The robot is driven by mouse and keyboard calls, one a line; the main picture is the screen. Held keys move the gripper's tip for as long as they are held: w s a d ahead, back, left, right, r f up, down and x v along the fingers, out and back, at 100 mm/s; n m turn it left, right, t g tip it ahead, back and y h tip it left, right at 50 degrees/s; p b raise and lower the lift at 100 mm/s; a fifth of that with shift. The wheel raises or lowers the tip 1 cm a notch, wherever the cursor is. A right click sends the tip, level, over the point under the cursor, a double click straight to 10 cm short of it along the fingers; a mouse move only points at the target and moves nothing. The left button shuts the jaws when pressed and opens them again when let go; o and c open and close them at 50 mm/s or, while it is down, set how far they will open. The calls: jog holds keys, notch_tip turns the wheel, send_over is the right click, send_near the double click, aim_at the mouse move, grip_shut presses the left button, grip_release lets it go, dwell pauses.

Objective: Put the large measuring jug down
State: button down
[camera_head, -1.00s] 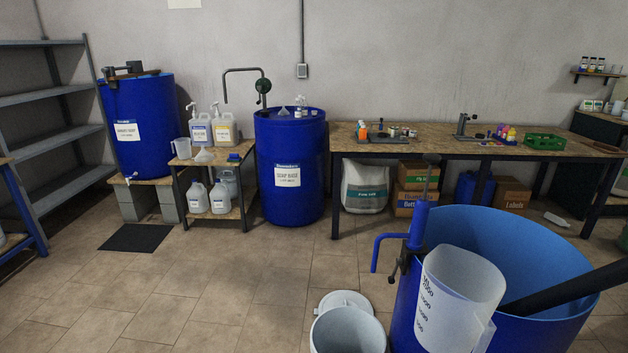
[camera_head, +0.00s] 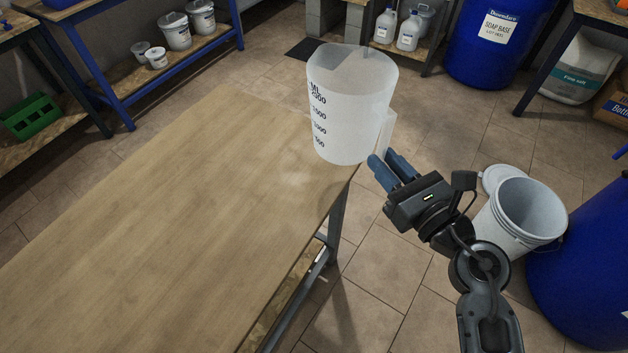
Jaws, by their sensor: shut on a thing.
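The large measuring jug (camera_head: 345,110) is a translucent white jug with black ML marks up to 2000. It is upright over the far right corner of a bare wooden table (camera_head: 170,210). My gripper (camera_head: 385,165) is at the jug's right side, its blue fingers shut on the jug's handle (camera_head: 388,132). Part of the handle is hidden by the fingers. I cannot tell whether the jug's base touches the tabletop or hangs slightly above it.
The tabletop left of the jug is empty. A white bucket (camera_head: 528,215) with a lid beside it and a blue drum (camera_head: 590,260) stand on the floor at right. A blue-framed shelf (camera_head: 150,60) with white tubs and a green crate (camera_head: 32,117) are at upper left.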

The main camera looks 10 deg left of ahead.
jog(key=s+a+n+g+y+b, duration=0.1)
jog(key=s+a+n+g+y, duration=0.15)
jog(key=a, duration=0.55)
jog(key=s+a+n+g+y+b, duration=0.1)
jog(key=s+a+n+g+y, duration=0.2)
jog(key=a, duration=0.5)
jog(key=shift+g, duration=0.75)
jog(key=shift+s+a+f+b, duration=0.2)
jog(key=shift+s+a+f, duration=0.85)
jog(key=shift+a+f, duration=0.65)
jog(key=shift+s+a+f+b, duration=0.2)
jog(key=shift+s+a+f, duration=0.85)
jog(key=shift+a+f, duration=0.65)
jog(key=shift+s+a+f+b, duration=0.2)
jog(key=shift+s+a+f, duration=0.85)
jog(key=shift+a+f, duration=0.6)
jog(key=shift+d+f, duration=0.2)
jog(key=shift+f, duration=0.1)
jog(key=shift+f+b, duration=0.15)
jog(key=shift+b, duration=0.15)
jog(key=c, duration=1)
grip_release()
jog(key=shift+r+p, duration=0.25)
jog(key=shift+p, duration=0.05)
jog(key=b, duration=0.2)
send_over(286, 273)
jog(key=s, duration=0.2)
jog(key=shift+d, duration=0.45)
